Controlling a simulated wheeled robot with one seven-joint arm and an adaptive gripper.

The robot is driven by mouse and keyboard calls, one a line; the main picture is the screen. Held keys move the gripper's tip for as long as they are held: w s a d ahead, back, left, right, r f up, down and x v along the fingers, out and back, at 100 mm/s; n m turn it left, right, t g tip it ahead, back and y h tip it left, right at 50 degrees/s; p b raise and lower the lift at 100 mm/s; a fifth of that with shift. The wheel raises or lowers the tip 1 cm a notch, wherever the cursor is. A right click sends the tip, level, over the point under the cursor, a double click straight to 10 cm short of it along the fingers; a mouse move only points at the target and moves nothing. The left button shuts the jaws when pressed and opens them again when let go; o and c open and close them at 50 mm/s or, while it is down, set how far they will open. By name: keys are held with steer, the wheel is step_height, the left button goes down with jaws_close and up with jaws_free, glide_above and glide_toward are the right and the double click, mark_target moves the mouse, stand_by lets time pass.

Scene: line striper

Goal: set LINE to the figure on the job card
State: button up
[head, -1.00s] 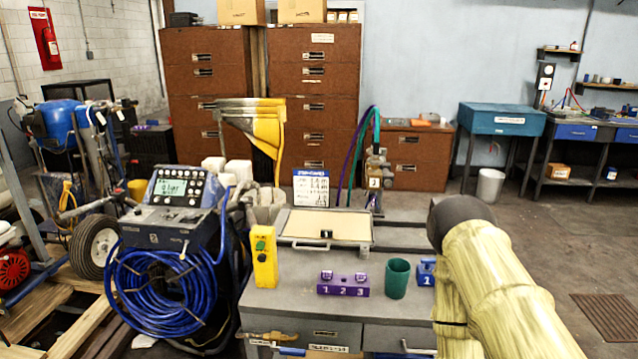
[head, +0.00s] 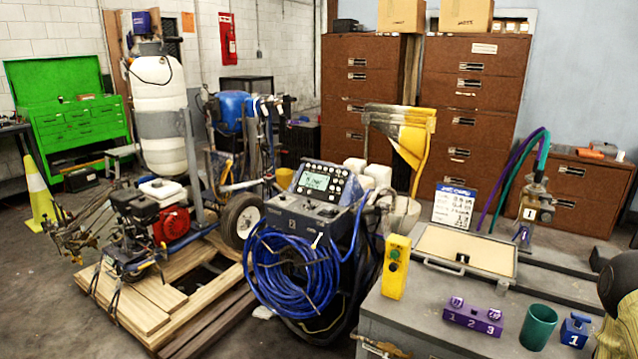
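The control console (head: 325,190) with a small lit screen (head: 316,181) and several knobs stands left of the workbench. The screen's text is too small to read. A white card with a blue header, likely the job card (head: 453,206), stands upright at the back of the bench; its figures are too small to read. Part of my arm, in a yellowish sleeve, shows at the right edge. My gripper is outside the view.
On the grey bench (head: 412,312) are a yellow button box (head: 395,267), a shallow tray (head: 425,243), a purple numbered block (head: 472,316), a green cup (head: 538,327) and a blue block (head: 575,330). A blue hose coil (head: 290,275) hangs below the console. Wooden pallets (head: 150,305) lie left.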

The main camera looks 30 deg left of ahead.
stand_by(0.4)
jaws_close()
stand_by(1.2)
